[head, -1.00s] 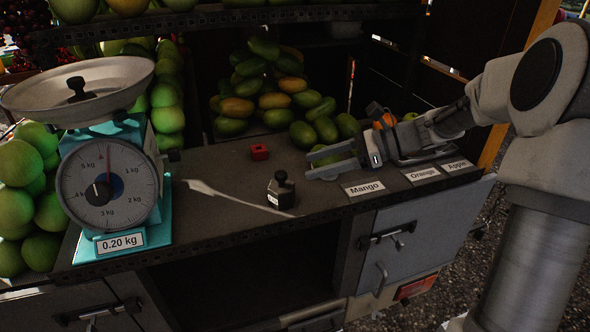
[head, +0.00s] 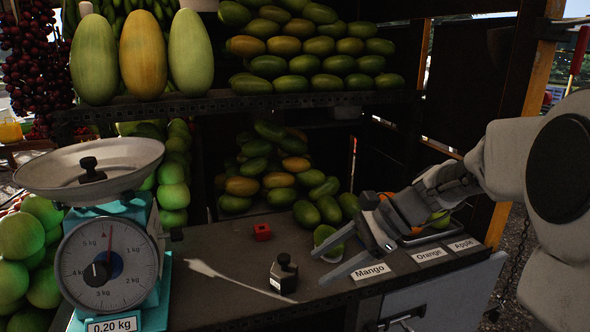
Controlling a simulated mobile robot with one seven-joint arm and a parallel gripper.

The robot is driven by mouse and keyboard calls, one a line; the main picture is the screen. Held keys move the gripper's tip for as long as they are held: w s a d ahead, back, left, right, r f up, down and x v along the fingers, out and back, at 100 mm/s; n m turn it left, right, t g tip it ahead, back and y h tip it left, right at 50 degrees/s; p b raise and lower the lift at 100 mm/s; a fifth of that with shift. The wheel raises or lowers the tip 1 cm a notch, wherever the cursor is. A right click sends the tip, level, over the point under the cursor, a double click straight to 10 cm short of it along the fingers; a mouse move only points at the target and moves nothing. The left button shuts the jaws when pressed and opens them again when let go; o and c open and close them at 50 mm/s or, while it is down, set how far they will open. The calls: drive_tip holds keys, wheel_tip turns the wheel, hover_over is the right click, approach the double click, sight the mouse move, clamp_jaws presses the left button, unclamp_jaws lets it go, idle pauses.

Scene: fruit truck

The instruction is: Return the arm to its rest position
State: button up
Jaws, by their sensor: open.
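My gripper (head: 343,253) is open and empty in the head view. It hangs over the right part of the dark counter (head: 225,290), its fingers pointing left above the Mango label (head: 371,270). A green mango (head: 328,239) shows just behind and partly between the fingers; I cannot tell whether they touch it. My arm reaches in from the right edge and hides part of the fruit behind it.
A scale (head: 108,262) with a small weight (head: 91,168) in its pan stands at left. A dark weight (head: 284,273) and a red block (head: 262,232) sit on the counter. Mangoes (head: 265,170) are piled behind. Orange (head: 428,254) and Apple (head: 464,245) labels lie at right.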

drive_tip(key=s+d+r+n+t+h, duration=0.1)
drive_tip(key=s+d+n+t+h, duration=0.1)
drive_tip(key=s+n+h, duration=0.3)
drive_tip(key=s+d+r+n+t+h, duration=0.1)
drive_tip(key=s+d+n+t+h, duration=0.2)
drive_tip(key=s+n, duration=0.7)
drive_tip(key=s+d+h, duration=0.1)
drive_tip(key=s, duration=0.2)
drive_tip(key=shift+h, duration=0.4)
